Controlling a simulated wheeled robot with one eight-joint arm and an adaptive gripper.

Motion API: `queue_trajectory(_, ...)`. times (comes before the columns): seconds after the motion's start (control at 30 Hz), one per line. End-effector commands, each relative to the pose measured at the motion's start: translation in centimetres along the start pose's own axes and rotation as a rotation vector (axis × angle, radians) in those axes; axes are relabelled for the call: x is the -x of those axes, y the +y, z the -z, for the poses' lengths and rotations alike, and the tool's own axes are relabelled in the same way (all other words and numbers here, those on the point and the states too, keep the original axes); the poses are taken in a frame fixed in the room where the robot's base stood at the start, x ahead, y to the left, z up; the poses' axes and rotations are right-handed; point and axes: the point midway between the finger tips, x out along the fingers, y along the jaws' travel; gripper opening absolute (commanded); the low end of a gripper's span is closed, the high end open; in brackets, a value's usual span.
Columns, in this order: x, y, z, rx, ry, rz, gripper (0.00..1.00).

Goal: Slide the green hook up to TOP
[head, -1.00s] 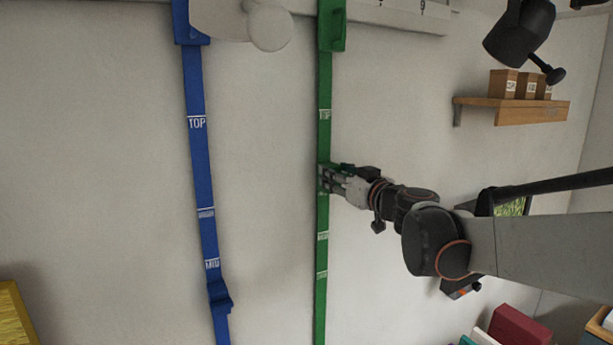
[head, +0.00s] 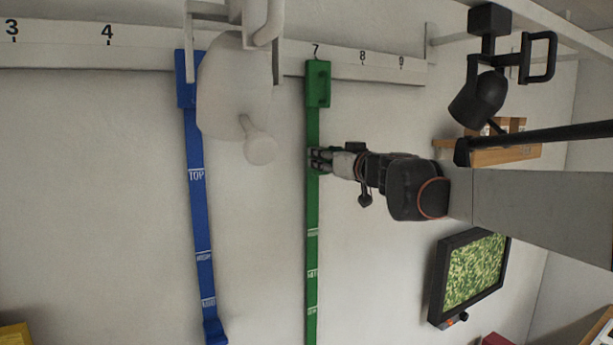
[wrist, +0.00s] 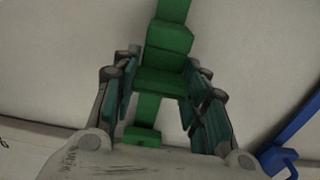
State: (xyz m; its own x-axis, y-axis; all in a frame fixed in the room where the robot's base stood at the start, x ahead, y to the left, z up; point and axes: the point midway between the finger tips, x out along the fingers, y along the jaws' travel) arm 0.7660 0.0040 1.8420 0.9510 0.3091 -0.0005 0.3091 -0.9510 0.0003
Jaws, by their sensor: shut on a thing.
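The green strip (head: 311,205) runs upright down the wall, with a green box with a handle (head: 318,85) at its upper end. My gripper (head: 318,161) is at the strip's upper part. Its fingers cover the strip there, and no TOP label shows on green. Several white labels show below the gripper. In the wrist view the green hook (wrist: 165,82), a stepped green block on the strip, sits between my two fingers, which are shut on it. In the head view the hook is mostly hidden by my fingers.
A blue strip (head: 196,220) with its own TOP label and a blue hook (head: 214,331) is to the left. A numbered white rail (head: 140,43) crosses above. A black lamp (head: 478,97), a wooden shelf (head: 500,155) and a screen (head: 472,270) are to the right.

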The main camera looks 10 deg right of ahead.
Motion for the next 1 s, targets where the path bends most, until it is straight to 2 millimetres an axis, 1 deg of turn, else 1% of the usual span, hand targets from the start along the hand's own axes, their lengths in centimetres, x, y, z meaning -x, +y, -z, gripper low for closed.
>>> queue_trajectory(0.03,0.0,0.0,1.3,-0.002,0.001,0.0,0.0)
queue_trajectory(0.2,0.0,0.0,3.2,-0.002,0.001,0.0,0.0)
queue_trajectory(0.37,0.0,0.0,3.7,-0.002,0.0,0.0,0.0)
queue_trajectory(0.67,0.0,0.0,3.7,-0.001,0.0,0.0,0.0)
queue_trajectory(0.7,0.0,0.0,3.7,-0.001,0.0,0.0,0.45)
queue_trajectory(0.77,0.0,0.0,3.7,-0.001,0.0,0.0,0.58)
queue_trajectory(0.8,0.0,0.0,3.7,-0.001,0.0,0.0,0.62)
queue_trajectory(1.0,0.0,0.0,3.7,-0.001,0.0,0.0,0.62)
